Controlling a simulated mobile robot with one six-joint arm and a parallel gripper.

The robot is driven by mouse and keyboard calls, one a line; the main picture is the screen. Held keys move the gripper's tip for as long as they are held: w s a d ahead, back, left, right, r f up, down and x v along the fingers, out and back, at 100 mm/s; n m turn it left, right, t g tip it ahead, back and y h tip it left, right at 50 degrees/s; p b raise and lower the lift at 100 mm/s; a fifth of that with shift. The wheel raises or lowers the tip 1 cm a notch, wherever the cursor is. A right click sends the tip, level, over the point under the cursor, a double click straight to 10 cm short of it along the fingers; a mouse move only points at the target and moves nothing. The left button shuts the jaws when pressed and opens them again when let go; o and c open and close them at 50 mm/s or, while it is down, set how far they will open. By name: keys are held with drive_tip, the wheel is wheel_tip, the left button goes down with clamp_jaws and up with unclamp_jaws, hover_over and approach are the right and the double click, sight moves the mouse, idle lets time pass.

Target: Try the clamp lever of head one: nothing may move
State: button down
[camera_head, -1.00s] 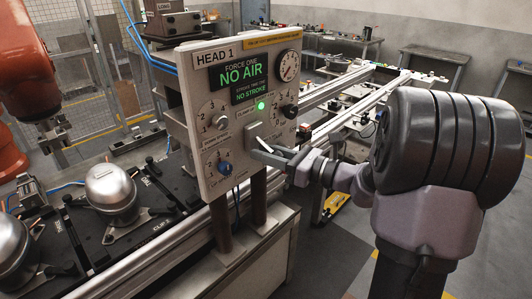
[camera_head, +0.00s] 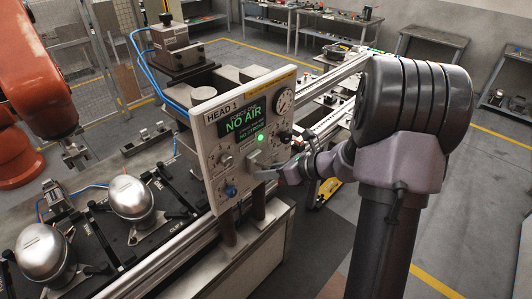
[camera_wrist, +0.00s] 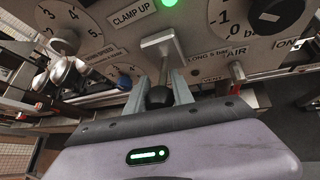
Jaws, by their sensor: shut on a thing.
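The HEAD 1 panel (camera_head: 213,128) stands upright in the middle of the head view. Its display (camera_head: 243,119) reads NO AIR, and a green lamp (camera_head: 260,138) is lit; in the wrist view the lamp (camera_wrist: 169,2) is beside the label CLAMP UP. The clamp lever (camera_wrist: 163,47) has a pale metal end at the panel and a dark rounded knob (camera_wrist: 157,95). My gripper (camera_wrist: 164,88) is shut on the lever around the knob. In the head view my gripper (camera_head: 279,174) is at the panel's lower right, and the lever is small and partly hidden.
Silver compressors (camera_head: 131,197) sit on the dark pallet at left. An orange robot arm (camera_head: 35,80) stands at far left. A dial gauge (camera_head: 284,101), knobs and a small AIR lever (camera_wrist: 237,72) are close around my gripper. Open floor lies at right.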

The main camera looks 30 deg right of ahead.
drive_tip(key=r+g+h+p, duration=0.1)
drive_tip(key=p, duration=0.3)
drive_tip(key=shift+w+r+g+p, duration=0.1)
drive_tip(key=shift+r+g+p, duration=0.2)
drive_tip(key=shift+g+p, duration=0.3)
drive_tip(key=shift+p, duration=0.55)
drive_tip(key=shift+f+p, duration=0.15)
drive_tip(key=shift+p, duration=0.35)
drive_tip(key=shift+h, duration=0.3)
drive_tip(key=c, duration=1.4)
unclamp_jaws()
drive_tip(key=v, duration=0.5)
drive_tip(key=p+v, duration=0.1)
drive_tip(key=v, duration=0.5)
drive_tip(key=p+v, duration=0.1)
drive_tip(key=v, duration=0.5)
drive_tip(key=shift+w+d+r, duration=0.2)
